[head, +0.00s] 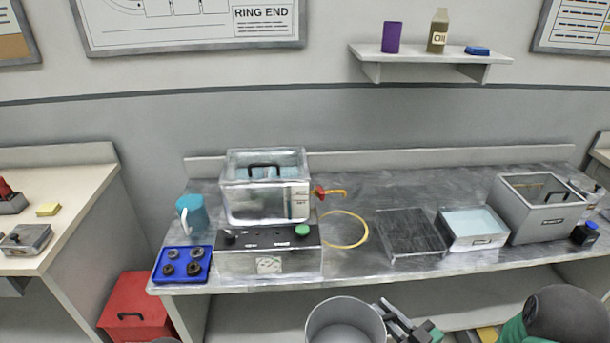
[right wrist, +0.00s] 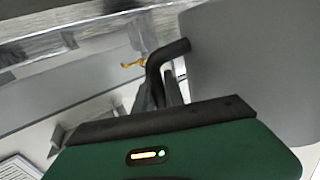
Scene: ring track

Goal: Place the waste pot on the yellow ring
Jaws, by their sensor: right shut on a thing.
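The waste pot (head: 345,325) is a grey, open-topped round pot at the bottom middle of the head view, in front of the bench and below its top. Its grey wall (right wrist: 245,70) fills the right of the right wrist view. My right gripper (head: 408,325) is at the pot's right side, shut on its dark bent handle (right wrist: 160,62). The yellow ring (head: 366,232) is a thin circle lying on the bench top, right of the base with the green knob, and it looks empty. My left gripper is not in view.
A dark grate (head: 410,233) lies right of the ring, beside a white tray (head: 473,239) and a grey bin (head: 535,222). A red box (head: 135,308) stands lower left.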

